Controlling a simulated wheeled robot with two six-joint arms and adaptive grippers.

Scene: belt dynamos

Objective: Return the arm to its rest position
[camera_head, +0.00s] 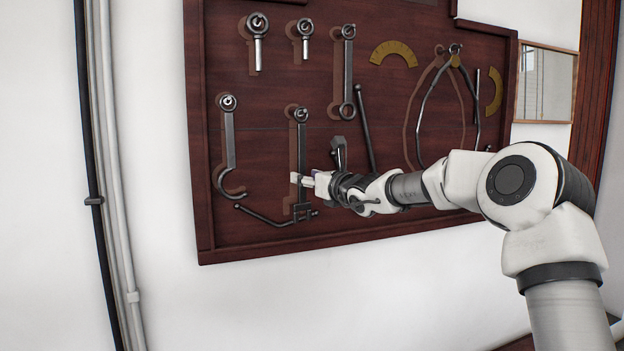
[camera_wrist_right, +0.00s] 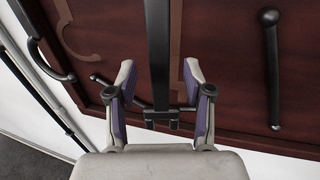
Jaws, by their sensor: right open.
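My right arm reaches in from the right in the head view. Its gripper (camera_head: 308,180) is at the lower middle of a dark red-brown tool board (camera_head: 260,190). In the right wrist view the gripper (camera_wrist_right: 160,82) is open, with its two purple-padded fingers apart. A long dark bar tool (camera_head: 301,140) hangs from a peg on the board. In the right wrist view the bar (camera_wrist_right: 158,45) runs between the open fingers, with a gap on both sides. Whether the bar lies in the finger plane or behind it, I cannot tell. My left gripper is not in view.
A hook-ended tool (camera_head: 229,140), a ring-ended tool (camera_head: 347,75), a large caliper (camera_head: 424,95), a slanted rod (camera_head: 365,125) and a brass protractor (camera_head: 392,52) are on the board around my arm. Pipes (camera_head: 110,180) run down the white wall at left. Below the board is bare wall.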

